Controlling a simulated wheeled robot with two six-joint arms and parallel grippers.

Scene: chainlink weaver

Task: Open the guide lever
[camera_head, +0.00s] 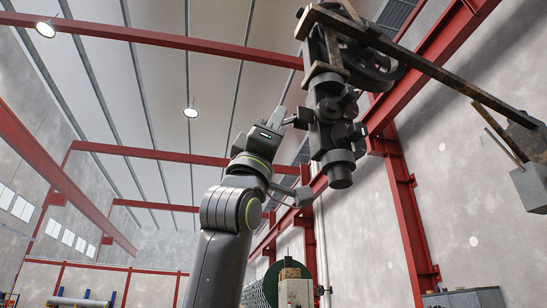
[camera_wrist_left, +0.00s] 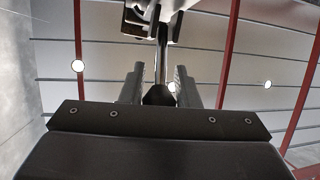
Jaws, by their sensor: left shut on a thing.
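The guide lever shows in the left wrist view as a thin dark rod (camera_wrist_left: 161,45) with a black knob (camera_wrist_left: 158,95) at its near end. It runs up to a pale and dark machine part (camera_wrist_left: 150,14) at the top of that view. My left gripper (camera_wrist_left: 158,88) is shut on the knob, with one finger on each side. In the head view my left arm rises from the bottom middle. Its gripper (camera_head: 288,119) is just left of the dark machine head (camera_head: 332,120). The lever is too small to make out clearly there. My right gripper is not in view.
The machine's long beam (camera_head: 415,65) runs to the right toward a grey box (camera_head: 532,188). A dark wheel (camera_head: 368,62) sits behind the machine head. A green mesh roll (camera_head: 262,290) and a pale control box (camera_head: 294,291) stand below. The space left of my arm is free.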

